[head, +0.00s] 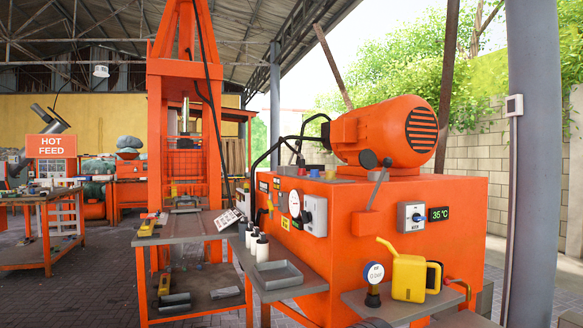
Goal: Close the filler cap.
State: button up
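The orange power unit (450,207) stands at the centre right with its flat top below the motor. My gripper is not in view.
An orange motor (385,132) lies on the unit. A lever with a dark knob (368,159) rises at its front. A side table (285,262) holds a grey tray (277,275). An orange press (183,85) stands left.

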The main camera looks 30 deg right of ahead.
aim_at(367, 159)
jog(key=i+j+u, duration=0.25)
jog(key=i+u, duration=0.6)
jog(key=i, duration=2.25)
jog(key=i+z, duration=0.2)
jog(key=i, duration=0.25)
jog(key=i+j+z, duration=0.25)
jog(key=i, duration=0.15)
jog(key=i+j+z, duration=0.2)
jog(key=i, duration=0.25)
jog(key=z, duration=3.45)
